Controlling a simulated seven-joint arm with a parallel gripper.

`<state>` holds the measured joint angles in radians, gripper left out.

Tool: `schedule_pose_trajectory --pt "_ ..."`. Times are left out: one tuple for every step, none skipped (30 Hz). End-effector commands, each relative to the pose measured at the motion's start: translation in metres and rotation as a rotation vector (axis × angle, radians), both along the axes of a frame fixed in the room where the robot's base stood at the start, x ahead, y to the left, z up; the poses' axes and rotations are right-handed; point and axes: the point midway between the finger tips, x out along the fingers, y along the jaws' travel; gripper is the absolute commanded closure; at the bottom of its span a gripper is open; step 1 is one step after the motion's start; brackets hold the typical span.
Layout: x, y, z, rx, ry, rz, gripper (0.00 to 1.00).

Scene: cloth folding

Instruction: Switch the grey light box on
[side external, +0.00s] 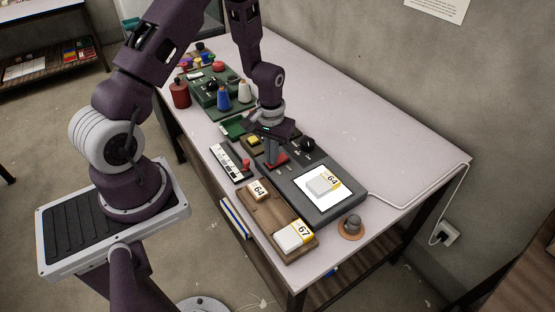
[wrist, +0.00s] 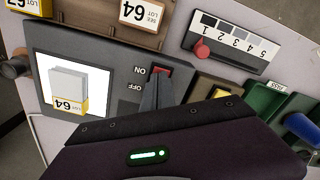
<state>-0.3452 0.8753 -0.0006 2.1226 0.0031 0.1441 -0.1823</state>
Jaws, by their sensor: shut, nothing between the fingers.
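The grey light box (side external: 300,174) lies on the table, and it also fills the left of the wrist view (wrist: 108,68). Its panel (wrist: 45,75) looks bright white. A folded pale cloth tagged LOT 64 (side external: 323,185) lies on the panel. A red switch (wrist: 160,71) sits beside the ON and OFF labels, with ON nearer the wooden tray. My gripper (side external: 271,161) points down at the switch, its fingers shut and empty. In the wrist view the fingertips (wrist: 157,84) overlap the switch and hide part of it. I cannot tell if they touch it.
A black knob (side external: 308,144) stands behind my gripper. The table's back right is clear.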

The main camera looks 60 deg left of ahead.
Motion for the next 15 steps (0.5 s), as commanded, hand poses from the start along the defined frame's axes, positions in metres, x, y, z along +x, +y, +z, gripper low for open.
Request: schedule_pose_trajectory --pt "0.0 0.0 0.001 0.001 -0.001 0.0 1.0" --pt "0.0 0.0 0.002 0.001 -0.002 0.0 1.0" --pt "0.001 0.0 0.006 0.002 -0.003 0.0 1.0" --pt "0.001 0.0 0.009 0.002 -0.003 0.0 1.0" --pt "0.001 0.0 0.012 0.001 -0.002 0.0 1.0" --pt "0.001 0.0 0.017 0.001 -0.004 0.0 1.0" --pt "0.001 0.0 0.02 0.001 -0.003 0.0 1.0" --pt "0.001 0.0 0.023 0.001 -0.002 0.0 1.0" --pt "0.001 0.0 0.027 0.001 -0.004 0.0 1.0" --pt "0.001 0.0 0.03 0.001 -0.004 0.0 1.0" --pt "0.001 0.0 0.033 0.002 -0.003 0.0 1.0" --pt "0.001 0.0 0.038 0.001 -0.003 0.0 1.0" --pt "0.001 0.0 0.041 0.001 -0.004 0.0 1.0" --pt "0.001 0.0 0.044 0.002 -0.003 0.0 1.0" --pt "0.001 0.0 0.048 0.001 -0.003 0.0 1.0"
